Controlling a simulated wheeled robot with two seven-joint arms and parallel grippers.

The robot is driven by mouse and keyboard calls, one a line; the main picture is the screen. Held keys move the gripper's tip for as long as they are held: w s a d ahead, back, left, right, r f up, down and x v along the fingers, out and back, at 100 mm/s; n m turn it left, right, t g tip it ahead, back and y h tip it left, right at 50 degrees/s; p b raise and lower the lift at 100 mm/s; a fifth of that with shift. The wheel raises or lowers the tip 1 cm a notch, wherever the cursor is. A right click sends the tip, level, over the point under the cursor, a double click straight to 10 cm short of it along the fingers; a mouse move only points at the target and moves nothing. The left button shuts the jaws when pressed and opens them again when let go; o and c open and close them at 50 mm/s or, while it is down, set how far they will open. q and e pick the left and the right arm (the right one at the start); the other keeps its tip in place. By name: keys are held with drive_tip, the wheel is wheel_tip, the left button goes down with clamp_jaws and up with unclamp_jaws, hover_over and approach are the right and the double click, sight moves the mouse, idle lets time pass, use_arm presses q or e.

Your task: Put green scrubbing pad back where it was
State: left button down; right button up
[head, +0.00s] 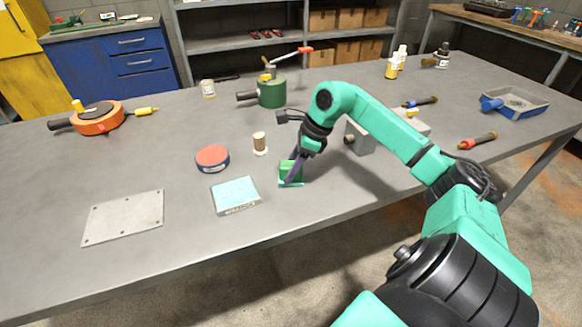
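The green scrubbing pad (287,173) is at the middle of the grey workbench, near its front half. My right gripper (295,168) reaches down to it from above right. One dark purple finger lies across the near right side of the pad and hides part of it. The other finger is hidden, so I cannot tell whether the gripper is closed on the pad. The pad is on the bench or very close to it. My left gripper is not in view.
A light blue pad or box (235,195) lies just left of the green pad. A red-topped round tin (212,158), a small tan-topped spool (260,143) and a grey metal block (360,138) stand nearby. A metal plate (123,217) lies at left. The front edge is clear.

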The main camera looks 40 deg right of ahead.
drive_tip(key=shift+o, duration=1.2)
drive_tip(key=shift+r+p, duration=0.3)
drive_tip(key=shift+r, duration=0.05)
drive_tip(key=b+v, duration=0.1)
drive_tip(key=v, duration=1)
drive_tip(key=shift+s+d+r+b, duration=0.15)
drive_tip(key=shift+r+b, duration=0.2)
drive_tip(key=shift+b, duration=0.05)
